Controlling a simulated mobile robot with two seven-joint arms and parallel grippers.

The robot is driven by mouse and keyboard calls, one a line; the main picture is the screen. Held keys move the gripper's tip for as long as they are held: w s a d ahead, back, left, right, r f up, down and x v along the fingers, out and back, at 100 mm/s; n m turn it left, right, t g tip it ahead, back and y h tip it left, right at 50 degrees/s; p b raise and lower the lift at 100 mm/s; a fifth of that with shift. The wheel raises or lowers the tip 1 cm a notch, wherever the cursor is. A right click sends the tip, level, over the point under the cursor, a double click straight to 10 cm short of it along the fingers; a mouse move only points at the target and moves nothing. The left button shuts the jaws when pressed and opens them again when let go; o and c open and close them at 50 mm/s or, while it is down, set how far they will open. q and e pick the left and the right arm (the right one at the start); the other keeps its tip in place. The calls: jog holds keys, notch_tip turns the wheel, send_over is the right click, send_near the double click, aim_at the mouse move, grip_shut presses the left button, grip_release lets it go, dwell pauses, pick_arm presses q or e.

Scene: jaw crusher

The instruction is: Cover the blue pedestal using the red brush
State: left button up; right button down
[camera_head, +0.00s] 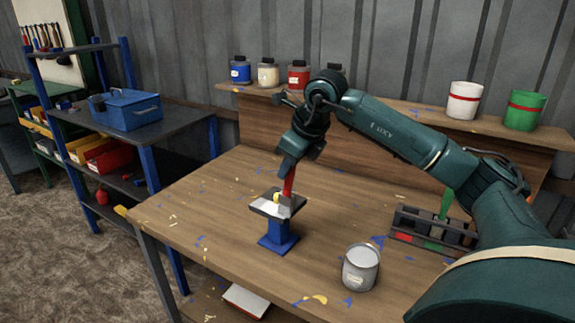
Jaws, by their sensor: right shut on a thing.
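A blue pedestal (277,238) stands on the wooden workbench (215,215), with a dark flat top plate (264,207) that carries a pale patch. My right gripper (290,172) reaches in from the right and points down above the pedestal. It is shut on the red brush (289,187), which hangs down from the jaws. The brush's lower end is at the pedestal's top, beside a small yellow spot; I cannot tell whether it touches. My left gripper is not in view.
A grey metal can (360,268) stands to the right of the pedestal. A dark rack (432,229) with a green-handled brush (446,203) stands at the right, beside my arm. Paint jars (298,74) and buckets (464,100) line the back shelf. The bench's left side is clear.

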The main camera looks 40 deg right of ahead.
jog(key=shift+r+p, duration=2.05)
jog(key=shift+r, duration=0.5)
jog(key=shift+f, duration=0.1)
jog(key=shift+d, duration=0.1)
jog(key=w+d+p, duration=0.1)
jog(key=w+d, duration=0.1)
jog(key=d, duration=0.5)
jog(key=shift+w+d+f+p, duration=0.25)
jog(key=shift+w+d+p, duration=0.05)
jog(key=shift+w, duration=0.1)
